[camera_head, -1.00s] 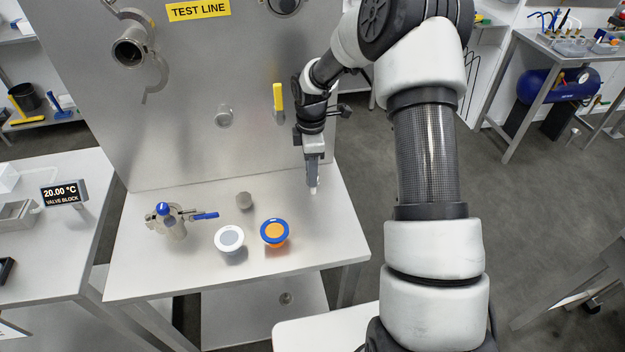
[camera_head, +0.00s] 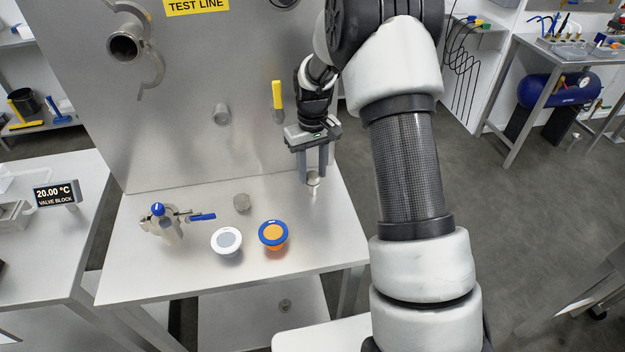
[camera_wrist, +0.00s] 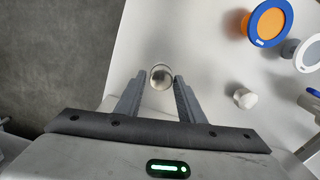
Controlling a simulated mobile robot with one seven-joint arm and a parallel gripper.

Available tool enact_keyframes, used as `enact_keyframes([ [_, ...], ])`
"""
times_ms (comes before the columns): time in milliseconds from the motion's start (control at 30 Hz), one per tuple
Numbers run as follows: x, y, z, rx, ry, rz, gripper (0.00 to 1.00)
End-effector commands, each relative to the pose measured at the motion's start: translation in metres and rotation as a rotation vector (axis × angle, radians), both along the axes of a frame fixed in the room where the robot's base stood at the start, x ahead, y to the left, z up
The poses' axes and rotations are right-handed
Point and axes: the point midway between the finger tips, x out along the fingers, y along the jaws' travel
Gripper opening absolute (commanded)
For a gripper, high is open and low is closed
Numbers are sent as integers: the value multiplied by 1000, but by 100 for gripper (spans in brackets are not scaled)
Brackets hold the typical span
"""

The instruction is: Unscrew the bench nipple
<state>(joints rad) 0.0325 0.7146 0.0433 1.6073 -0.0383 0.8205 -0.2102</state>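A small round metal fitting, which looks like the bench nipple (camera_head: 313,181), stands near the right edge of the steel bench top. In the wrist view the nipple (camera_wrist: 161,76) shows end-on as a pale ring with a bright rim. My gripper (camera_head: 316,175) points down at it. In the wrist view the fingers of my gripper (camera_wrist: 157,83) are spread. The ring lies between and slightly beyond the fingertips, with a small gap visible on each side. I see no contact; the exact height between tips and nipple is hard to tell.
Left of the nipple on the bench (camera_head: 180,270) are a grey cylinder (camera_head: 242,202), an orange-blue round piece (camera_head: 272,235), a white one (camera_head: 227,241) and a blue-handled valve (camera_head: 165,222). The upright steel panel (camera_head: 170,110) with a yellow handle (camera_head: 277,95) stands behind.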

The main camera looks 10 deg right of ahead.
Motion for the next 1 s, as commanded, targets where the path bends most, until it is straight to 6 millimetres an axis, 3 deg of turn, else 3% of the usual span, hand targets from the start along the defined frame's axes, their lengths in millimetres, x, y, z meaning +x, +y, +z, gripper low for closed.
enact_keyframes([
  [167,0,-1,0,-1,0,-154,35],
  [400,-1,-1,0,-1,0,-503,35],
  [567,-1,-2,0,-1,0,-637,35],
  [800,-2,-3,1,-2,0,-981,35],
  [1000,-2,-3,0,0,0,-1017,35],
])
